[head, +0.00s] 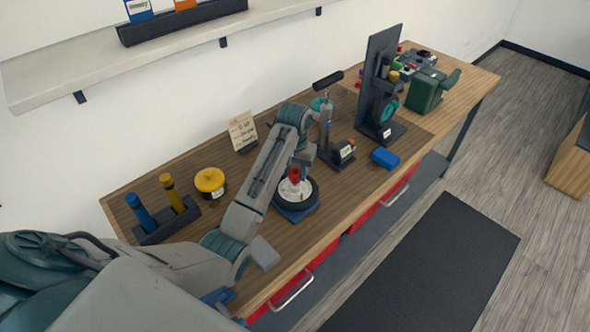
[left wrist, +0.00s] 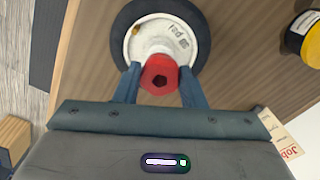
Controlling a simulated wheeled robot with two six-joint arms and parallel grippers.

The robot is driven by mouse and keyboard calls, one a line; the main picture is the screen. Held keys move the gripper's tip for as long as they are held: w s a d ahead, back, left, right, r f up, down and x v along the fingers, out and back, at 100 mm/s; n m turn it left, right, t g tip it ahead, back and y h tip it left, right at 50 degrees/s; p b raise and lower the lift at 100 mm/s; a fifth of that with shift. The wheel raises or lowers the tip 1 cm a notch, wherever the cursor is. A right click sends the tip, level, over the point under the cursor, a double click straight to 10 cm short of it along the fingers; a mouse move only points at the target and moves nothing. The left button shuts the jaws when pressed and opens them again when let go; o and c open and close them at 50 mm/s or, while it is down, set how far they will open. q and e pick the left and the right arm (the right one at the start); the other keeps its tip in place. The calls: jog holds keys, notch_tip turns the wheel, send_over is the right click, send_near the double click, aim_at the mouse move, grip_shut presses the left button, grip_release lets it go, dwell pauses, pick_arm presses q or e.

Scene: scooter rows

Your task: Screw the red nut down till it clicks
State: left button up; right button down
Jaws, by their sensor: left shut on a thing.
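The red nut (head: 294,175) sits over the middle of a small wheel with a white hub and a black tyre (head: 314,192). My right gripper is not in view.
A yellow-lidded pot (head: 210,180), a rack (head: 168,226) with blue and yellow handles, and a card (head: 243,130) stand left of the wheel. A grey cylinder (head: 326,125), a blue block (head: 385,158), a dark upright stand (head: 376,75) and a green vise (head: 428,92) stand right.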

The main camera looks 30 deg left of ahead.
pick_arm(q)
jog(key=shift+f, duration=0.85)
jog(key=o, duration=1)
jog(key=shift+o, duration=0.2)
